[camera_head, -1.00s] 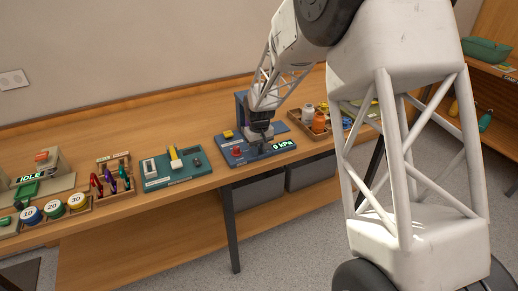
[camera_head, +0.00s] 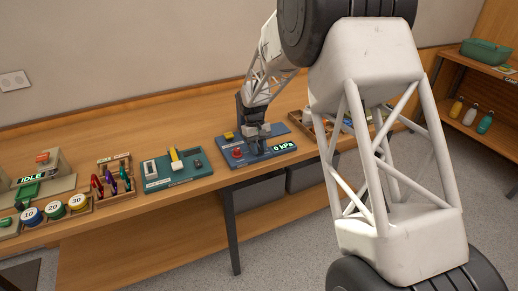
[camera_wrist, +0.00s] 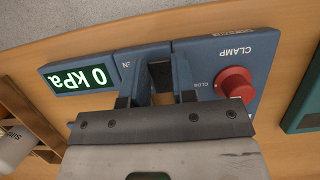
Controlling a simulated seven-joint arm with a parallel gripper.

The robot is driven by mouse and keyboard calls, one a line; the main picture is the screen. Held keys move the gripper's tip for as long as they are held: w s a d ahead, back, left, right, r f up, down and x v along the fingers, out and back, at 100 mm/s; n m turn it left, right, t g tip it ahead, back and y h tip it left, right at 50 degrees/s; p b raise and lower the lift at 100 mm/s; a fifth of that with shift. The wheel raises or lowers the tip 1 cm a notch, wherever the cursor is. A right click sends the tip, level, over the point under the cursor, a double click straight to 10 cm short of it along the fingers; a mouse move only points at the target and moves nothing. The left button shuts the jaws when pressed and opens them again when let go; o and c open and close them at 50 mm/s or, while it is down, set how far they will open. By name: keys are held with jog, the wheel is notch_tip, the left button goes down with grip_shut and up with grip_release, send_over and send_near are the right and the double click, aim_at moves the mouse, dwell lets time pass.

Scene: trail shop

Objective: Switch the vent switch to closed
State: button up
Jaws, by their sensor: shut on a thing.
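The blue panel (camera_head: 228,150) on the bench carries a lit display (camera_head: 284,147) reading 0 kPa and a red knob (camera_wrist: 235,83) beside the word CLAMP. My gripper (camera_head: 256,142) is down at the middle of the panel, between the knob and the display. In the wrist view its two fingers (camera_wrist: 160,88) stand on either side of a dark part (camera_wrist: 161,74), which seems to be the vent switch. The gripper is shut on it. Partly covered labels lie on both sides; one begins CLO. The fingers hide most of the switch, so I cannot tell its position.
A teal panel (camera_head: 163,182) with a yellow lever stands left of the blue panel. Further left are a rack of coloured-handled tools (camera_head: 118,188) and several numbered round pieces. A wooden tray (camera_wrist: 33,122) stands near the display end. A yellow part (camera_head: 229,135) sits near the panel's back.

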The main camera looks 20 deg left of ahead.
jog(key=o, duration=0.9)
jog(key=shift+r, duration=0.1)
jog(key=shift+v, duration=3.8)
